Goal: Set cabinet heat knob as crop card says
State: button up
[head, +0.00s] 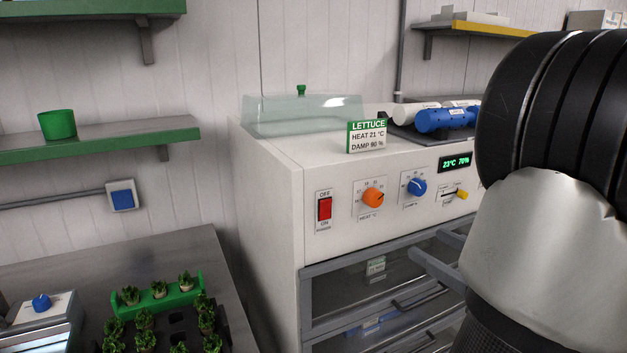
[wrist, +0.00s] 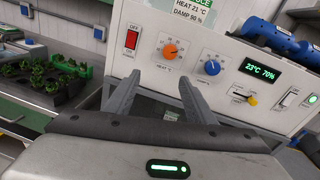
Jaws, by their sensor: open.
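The orange heat knob (head: 373,198) is on the white cabinet's front panel, between the red power switch (head: 324,209) and the blue damp knob (head: 417,187). The heat knob also shows in the wrist view (wrist: 169,51); its exact setting is too small to read. The display (head: 455,162) reads 23°C 70%. My gripper (wrist: 156,84) is open and empty in the wrist view, its fingers below and in front of the heat knob, apart from the panel.
A yellow slider (head: 461,194) is right of the blue knob. A clear cover (head: 300,115) and a dark tray with blue and white cylinders (head: 446,120) are on top. Lettuce seedlings (head: 145,340) stand on the left bench.

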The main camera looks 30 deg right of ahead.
aim_at(377, 201)
jog(key=shift+m+h, duration=0.3)
jog(key=w, duration=0.5)
jog(key=w+d, duration=0.1)
jog(key=w, duration=0.5)
jog(key=w+d+r, duration=0.1)
jog(key=w, duration=0.4)
jog(key=shift+w, duration=0.25)
jog(key=c, duration=1)
